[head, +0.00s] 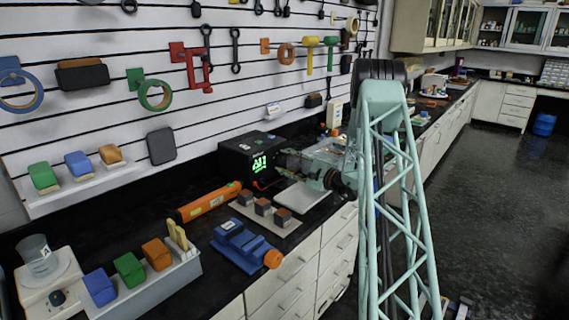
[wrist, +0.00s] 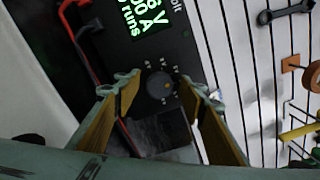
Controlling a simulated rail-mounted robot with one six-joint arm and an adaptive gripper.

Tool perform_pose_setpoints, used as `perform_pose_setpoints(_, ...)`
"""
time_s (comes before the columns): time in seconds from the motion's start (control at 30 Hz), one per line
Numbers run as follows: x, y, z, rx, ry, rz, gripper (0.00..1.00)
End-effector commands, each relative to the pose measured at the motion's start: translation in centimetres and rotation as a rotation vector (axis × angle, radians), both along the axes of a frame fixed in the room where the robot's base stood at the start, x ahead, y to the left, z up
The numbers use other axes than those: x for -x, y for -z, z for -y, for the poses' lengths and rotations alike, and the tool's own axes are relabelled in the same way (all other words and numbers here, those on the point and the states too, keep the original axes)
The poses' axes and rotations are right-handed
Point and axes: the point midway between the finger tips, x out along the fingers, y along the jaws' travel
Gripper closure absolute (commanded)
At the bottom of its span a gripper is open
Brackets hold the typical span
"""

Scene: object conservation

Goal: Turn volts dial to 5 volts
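The power supply (head: 240,150) is a black box with a lit green display, standing on the counter against the wall. In the head view the dial is hidden.
Red and black leads (wrist: 78,22) run across the supply's face. Tools hang on the slatted wall (head: 215,100).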

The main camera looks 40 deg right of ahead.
Motion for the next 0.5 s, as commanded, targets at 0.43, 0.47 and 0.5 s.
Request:
perform_pose_setpoints(0.43,0.01,0.00,0.00,0.000,0.000,0.000,0.83)
perform_pose_setpoints(0.47,0.01,0.00,0.00,0.000,0.000,0.000,0.86)
perform_pose_setpoints(0.5,0.01,0.00,0.00,0.000,0.000,0.000,0.86)
